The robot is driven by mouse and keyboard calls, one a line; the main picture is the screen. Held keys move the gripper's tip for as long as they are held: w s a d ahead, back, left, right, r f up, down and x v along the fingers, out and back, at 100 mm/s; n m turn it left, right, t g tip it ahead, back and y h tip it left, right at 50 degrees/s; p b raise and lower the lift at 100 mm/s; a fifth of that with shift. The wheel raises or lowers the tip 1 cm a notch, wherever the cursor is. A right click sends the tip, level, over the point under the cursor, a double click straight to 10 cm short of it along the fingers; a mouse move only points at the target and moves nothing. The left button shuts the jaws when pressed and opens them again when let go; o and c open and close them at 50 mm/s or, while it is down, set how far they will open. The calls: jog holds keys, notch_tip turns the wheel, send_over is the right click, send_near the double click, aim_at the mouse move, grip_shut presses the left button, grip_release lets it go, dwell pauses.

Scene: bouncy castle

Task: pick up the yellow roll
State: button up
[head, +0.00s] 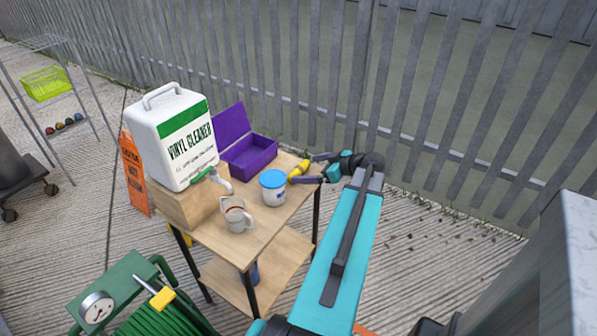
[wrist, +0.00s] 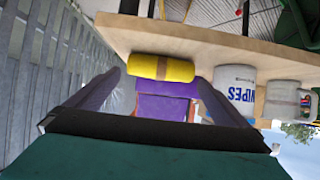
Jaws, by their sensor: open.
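The yellow roll (head: 299,168) lies at the back right edge of the wooden table. In the wrist view, my open gripper (wrist: 160,82) has one finger on each side of the roll, with a small gap visible at each end. I cannot tell how deep the roll sits between the fingers. Nothing is held.
The wooden table (head: 246,246) also holds a blue-lidded wipes tub (head: 273,190) close to my gripper, a purple open box (head: 247,153), a pale mug (head: 236,214) and a vinyl cleaner jug (head: 180,140) on a wooden block. A slatted metal fence (head: 330,80) stands behind.

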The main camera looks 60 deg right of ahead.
aim_at(301, 169)
jog(key=shift+p+x, duration=0.3)
jog(key=shift+x, duration=1.35)
jog(key=c, duration=0.7)
jog(key=shift+c, duration=0.2)
jog(key=shift+r, duration=0.1)
